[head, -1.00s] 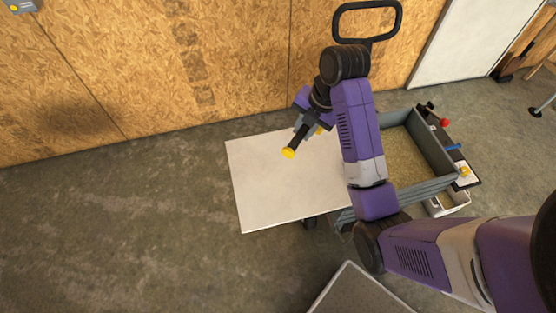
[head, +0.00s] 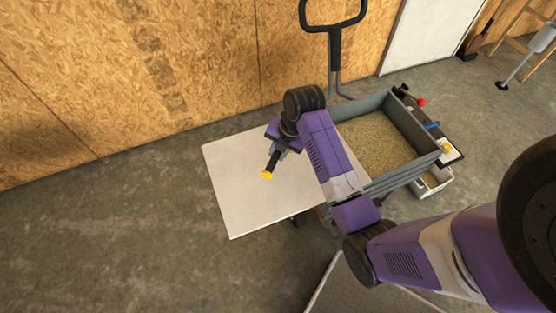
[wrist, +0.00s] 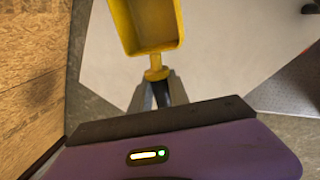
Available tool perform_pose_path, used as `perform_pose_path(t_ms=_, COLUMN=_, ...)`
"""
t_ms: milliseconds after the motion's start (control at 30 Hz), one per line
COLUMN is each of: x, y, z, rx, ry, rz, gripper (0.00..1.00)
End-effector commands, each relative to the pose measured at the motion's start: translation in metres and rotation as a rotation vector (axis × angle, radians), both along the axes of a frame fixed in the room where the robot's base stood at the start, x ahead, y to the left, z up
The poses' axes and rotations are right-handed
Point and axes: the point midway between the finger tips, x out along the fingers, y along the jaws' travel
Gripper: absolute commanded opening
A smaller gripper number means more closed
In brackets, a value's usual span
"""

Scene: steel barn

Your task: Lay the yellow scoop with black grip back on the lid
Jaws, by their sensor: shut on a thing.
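The lid (head: 240,205) is a flat white panel beside the grain bin. My gripper (head: 281,151) is above the lid and shut on the black grip of the yellow scoop (head: 272,162). In the head view the black grip slants down-left to a yellow end; my gripper hides much of the rest. In the wrist view the yellow scoop's bowl (wrist: 148,25) sticks out beyond my gripper's fingertips (wrist: 158,92), cut off by the top edge. The pale lid (wrist: 225,50) lies behind it. I cannot tell the exact gap between scoop and lid.
The grey-walled bin of grain (head: 375,140) stands right of the lid. A black push handle (head: 335,40) rises behind it. A small panel with red and blue knobs (head: 432,125) is on its right. The plywood wall (head: 120,70) is behind; bare floor lies left.

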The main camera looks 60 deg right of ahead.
Motion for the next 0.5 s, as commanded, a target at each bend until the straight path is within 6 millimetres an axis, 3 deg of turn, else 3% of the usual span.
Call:
perform_pose_path(t_ms=333, x=-0.001, y=0.000, z=-0.039, rx=0.002, ry=0.002, rz=0.001, gripper=0.00)
perform_pose_path(t_ms=500, x=0.000, y=0.000, z=-0.048, rx=0.000, ry=0.000, rz=0.001, gripper=0.00)
